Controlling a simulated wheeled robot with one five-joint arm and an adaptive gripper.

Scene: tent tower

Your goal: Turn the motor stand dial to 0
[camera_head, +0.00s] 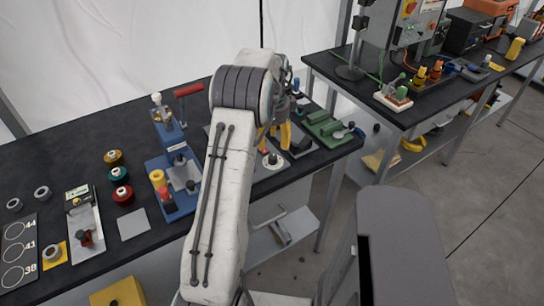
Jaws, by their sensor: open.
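On the right part of the near bench, a small dark knob on a pale round plate (271,160) looks like the motor stand dial. Its marks are too small to read, so I cannot tell its setting. My gripper (274,134), with yellow fingers, is open just above and behind this dial in the picture. My white arm partly hides the gripper. I cannot tell whether the fingers touch anything. A dark block (299,143) lies just right of the fingers, and the rest of the stand is hard to make out.
A green fixture (326,128) stands right of the gripper near the bench's edge. A blue fixture (170,200) with a yellow ring lies left of my arm. Several coloured spools (118,173) stand farther left. A second bench (424,108) with a control box is at the right, beyond a gap.

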